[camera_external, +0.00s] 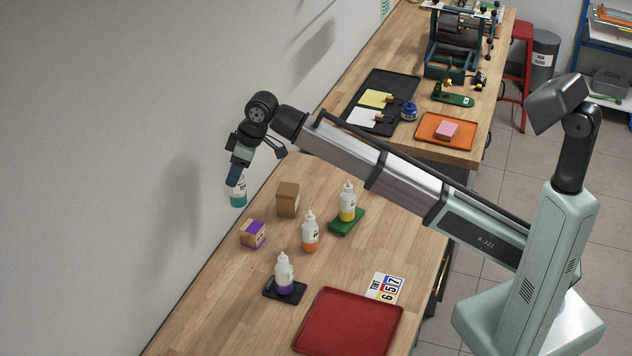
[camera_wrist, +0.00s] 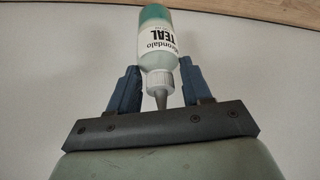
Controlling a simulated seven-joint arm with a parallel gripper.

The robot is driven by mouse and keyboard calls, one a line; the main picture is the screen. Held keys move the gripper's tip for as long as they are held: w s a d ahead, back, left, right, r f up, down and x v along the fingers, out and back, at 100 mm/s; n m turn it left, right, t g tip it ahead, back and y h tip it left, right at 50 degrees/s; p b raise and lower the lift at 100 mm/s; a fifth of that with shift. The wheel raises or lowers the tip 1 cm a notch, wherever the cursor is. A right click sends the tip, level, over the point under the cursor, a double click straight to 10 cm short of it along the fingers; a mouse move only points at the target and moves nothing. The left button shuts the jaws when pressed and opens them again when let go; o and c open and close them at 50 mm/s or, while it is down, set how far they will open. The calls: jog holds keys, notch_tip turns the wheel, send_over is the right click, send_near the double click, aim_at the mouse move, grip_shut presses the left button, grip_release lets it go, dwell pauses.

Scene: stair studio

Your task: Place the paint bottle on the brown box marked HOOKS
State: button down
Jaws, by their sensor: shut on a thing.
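My gripper (camera_external: 236,176) is shut on a white paint bottle with teal paint (camera_external: 238,195), held up near the wall at the left of the wooden bench. In the wrist view the teal bottle (camera_wrist: 156,45) sits between the two fingers, its nozzle toward the palm and its TEAL label showing. A brown and purple box (camera_external: 253,234) stands nearer. I cannot read HOOKS on either box.
An orange bottle (camera_external: 310,232) stands on the bench. A yellow bottle (camera_external: 347,202) stands on a green pad, and a purple bottle (camera_external: 285,275) on a black pad. A red tray (camera_external: 348,325) and number cards (camera_external: 387,288) lie in front. The wall is close on the left.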

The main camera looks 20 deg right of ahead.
jog(key=w+d+m, duration=0.3)
jog(key=w+d, duration=1.1)
jog(key=d, duration=0.4)
notch_tip(320, 180, down, 10)
jog(key=s+n, duration=0.2)
jog(key=n, duration=0.3)
jog(key=shift+r+g, duration=0.25)
jog(key=shift+g, duration=0.15)
jog(key=shift+s+f, duration=0.1)
jog(key=shift+f, duration=0.05)
jog(key=shift+c, duration=2.4)
grip_release()
jog(key=v, duration=1.2)
jog(key=shift+d, duration=0.2)
